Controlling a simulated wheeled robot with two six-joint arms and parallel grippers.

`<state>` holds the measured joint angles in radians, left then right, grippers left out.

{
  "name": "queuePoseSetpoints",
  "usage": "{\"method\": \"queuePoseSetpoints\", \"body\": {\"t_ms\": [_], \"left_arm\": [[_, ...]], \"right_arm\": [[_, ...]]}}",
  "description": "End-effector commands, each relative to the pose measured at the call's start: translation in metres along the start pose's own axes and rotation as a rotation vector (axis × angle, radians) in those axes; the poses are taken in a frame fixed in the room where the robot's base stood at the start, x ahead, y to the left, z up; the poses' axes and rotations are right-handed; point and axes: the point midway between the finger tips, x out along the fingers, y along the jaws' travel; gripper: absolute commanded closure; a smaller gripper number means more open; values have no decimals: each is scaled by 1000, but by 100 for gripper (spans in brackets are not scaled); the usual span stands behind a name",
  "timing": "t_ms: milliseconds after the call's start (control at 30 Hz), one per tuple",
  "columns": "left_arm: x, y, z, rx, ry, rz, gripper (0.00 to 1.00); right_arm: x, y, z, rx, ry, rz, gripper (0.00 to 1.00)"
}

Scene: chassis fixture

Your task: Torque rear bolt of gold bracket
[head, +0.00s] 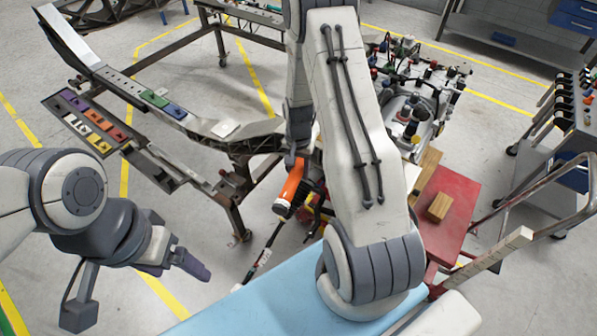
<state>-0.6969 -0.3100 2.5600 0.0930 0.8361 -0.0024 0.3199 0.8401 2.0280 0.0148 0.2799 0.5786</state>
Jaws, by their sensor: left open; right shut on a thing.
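A yellow-gold piece (99,144), which may be the gold bracket, lies at the near end of a dark tray (58,114) beside the chassis beam (130,92). Its rear bolt is too small to make out. My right gripper (297,160) is shut on an orange tool (290,186), which hangs tilted near the right end of the chassis frame. My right arm hides part of that area. My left gripper (180,264) is open and empty over the floor at lower left, apart from the tray.
Green (154,98) and blue (175,111) brackets sit on the beam. Purple and orange pieces share the tray. A red cart (452,195) bears a wooden block (439,207). An engine-like assembly (410,105) stands behind. A light blue surface (255,300) is in front.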

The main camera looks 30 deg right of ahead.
Motion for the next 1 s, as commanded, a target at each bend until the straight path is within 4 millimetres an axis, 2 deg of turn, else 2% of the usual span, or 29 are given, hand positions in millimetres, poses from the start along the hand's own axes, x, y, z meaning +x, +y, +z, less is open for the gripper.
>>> {"method": "queuePoseSetpoints", "body": {"t_ms": [567,1000], "left_arm": [[0,0,0,0,0,0,16],[0,0,0,0,0,0,16]], "right_arm": [[0,-4,0,19,0,0,100],[0,-17,-1,73,0,-1,100]]}}
